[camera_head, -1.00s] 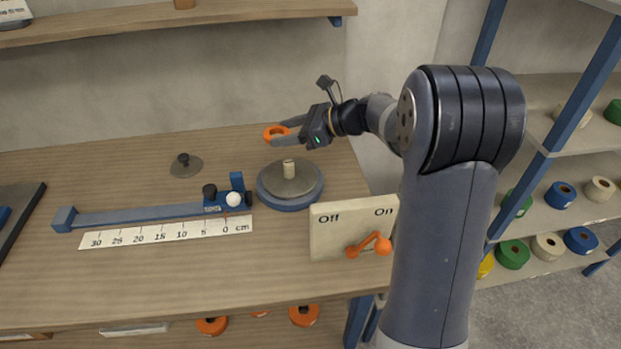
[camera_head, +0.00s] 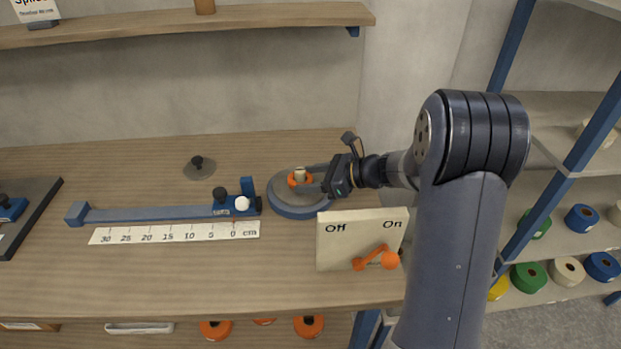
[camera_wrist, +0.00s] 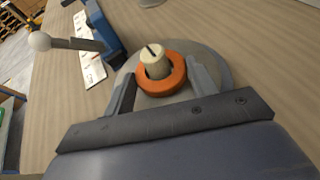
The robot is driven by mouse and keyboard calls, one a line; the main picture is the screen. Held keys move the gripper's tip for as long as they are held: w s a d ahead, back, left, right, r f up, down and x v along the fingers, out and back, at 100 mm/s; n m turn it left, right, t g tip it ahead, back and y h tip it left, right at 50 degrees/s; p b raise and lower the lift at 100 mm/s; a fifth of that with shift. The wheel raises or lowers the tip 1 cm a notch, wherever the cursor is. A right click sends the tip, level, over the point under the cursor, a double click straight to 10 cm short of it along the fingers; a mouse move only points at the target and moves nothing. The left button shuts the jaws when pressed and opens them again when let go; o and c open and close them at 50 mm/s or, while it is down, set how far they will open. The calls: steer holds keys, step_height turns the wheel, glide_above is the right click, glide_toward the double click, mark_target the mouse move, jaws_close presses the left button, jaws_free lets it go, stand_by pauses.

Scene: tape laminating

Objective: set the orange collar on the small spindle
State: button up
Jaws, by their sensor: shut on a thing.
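The orange collar (camera_head: 293,181) is around the pale small spindle (camera_head: 299,173) on the grey round turntable (camera_head: 284,200). In the wrist view the collar (camera_wrist: 171,82) circles the spindle (camera_wrist: 153,60), whose slotted top sticks up through the ring. The collar looks low, near the disc, but its underside is hidden, so I cannot tell whether it rests there. My gripper (camera_head: 312,180) reaches in from the right. In the wrist view, my gripper's fingers (camera_wrist: 164,88) are on both sides of the collar, shut on it.
A cream Off/On switch box (camera_head: 338,246) with an orange lever stands in front of the turntable. A blue slide rail (camera_head: 150,214) with a white knob and a cm scale lie to the left. A small grey disc with a black knob (camera_head: 198,166) sits behind. The front table area is clear.

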steer(key=o, duration=1)
steer(key=shift+f, duration=0.1)
steer(key=shift+r, duration=0.3)
steer(key=v, duration=1.2)
steer(key=shift+f, duration=0.1)
